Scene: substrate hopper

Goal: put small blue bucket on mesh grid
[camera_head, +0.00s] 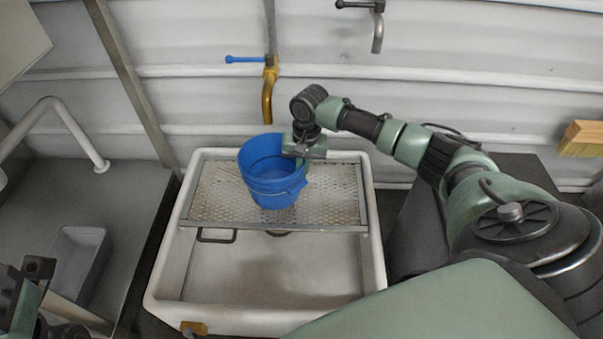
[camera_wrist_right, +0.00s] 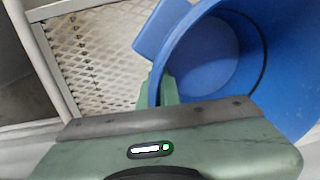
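The small blue bucket (camera_head: 268,178) is over the mesh grid (camera_head: 217,198), slightly tilted. Whether its base touches the mesh is unclear. The grid spans the back part of a white basin. My right gripper (camera_head: 303,160) is at the bucket's right rim. In the right wrist view, its green fingers (camera_wrist_right: 160,88) straddle the wall of the bucket (camera_wrist_right: 208,62), shut on the rim; the mesh grid (camera_wrist_right: 95,50) shows beside it. Part of my left arm shows at the lower left edge of the head view; its fingertips cannot be made out.
The white basin (camera_head: 160,285) is empty in front of the grid. A tap with a blue lever (camera_head: 245,60) hangs on the wall behind. A grey sink area with a grey tray (camera_head: 80,262) lies left. A wooden block (camera_head: 582,138) is at the far right.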

